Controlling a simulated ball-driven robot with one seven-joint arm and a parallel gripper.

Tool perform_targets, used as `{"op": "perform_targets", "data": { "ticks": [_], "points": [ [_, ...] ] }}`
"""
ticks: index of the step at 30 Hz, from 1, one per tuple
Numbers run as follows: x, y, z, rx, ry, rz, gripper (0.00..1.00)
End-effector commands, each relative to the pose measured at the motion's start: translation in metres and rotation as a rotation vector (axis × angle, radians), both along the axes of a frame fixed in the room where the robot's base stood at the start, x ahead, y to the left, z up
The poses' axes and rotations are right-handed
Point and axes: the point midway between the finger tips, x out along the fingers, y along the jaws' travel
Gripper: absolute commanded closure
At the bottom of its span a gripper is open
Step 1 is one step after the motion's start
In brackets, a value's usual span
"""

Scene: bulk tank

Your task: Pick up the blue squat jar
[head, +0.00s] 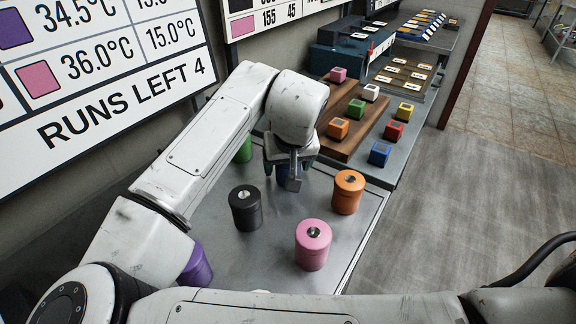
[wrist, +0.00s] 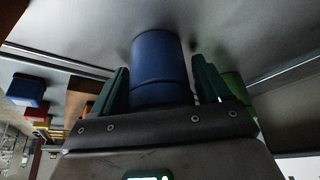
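The blue squat jar (wrist: 160,65) stands in the middle of the wrist view, between the two green fingers of my gripper (wrist: 162,82). The fingers are open, one on each side of the jar, with a narrow gap visible on each side. In the head view my gripper (head: 284,170) points down at the far part of the metal table. It hides most of the blue jar (head: 282,173), so only a bit of blue shows there.
A black jar (head: 245,208), an orange jar (head: 347,192), a pink jar (head: 313,245) and a purple jar (head: 196,268) stand on the metal table (head: 275,265). A green jar (head: 244,150) is just left of my gripper. Coloured cubes sit on a brown board (head: 350,142) behind.

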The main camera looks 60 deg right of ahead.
Motion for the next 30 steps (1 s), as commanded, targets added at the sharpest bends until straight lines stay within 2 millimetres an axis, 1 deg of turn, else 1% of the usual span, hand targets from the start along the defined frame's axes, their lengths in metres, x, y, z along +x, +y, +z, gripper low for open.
{"op": "perform_targets", "data": {
  "ticks": [1,2,15,24,28,30],
  "points": [
    [0.0,0.0,0.0,0.0,0.0,0.0,0.29],
    [0.0,0.0,0.0,0.0,0.0,0.0,0.32],
    [0.0,0.0,0.0,0.0,0.0,0.0,0.74],
    [0.0,0.0,0.003,-0.001,-0.001,0.0,0.74],
    [0.0,0.0,0.011,0.0,0.0,0.0,0.74],
    [0.0,0.0,0.019,-0.001,-0.001,0.0,0.74]
  ]
}}
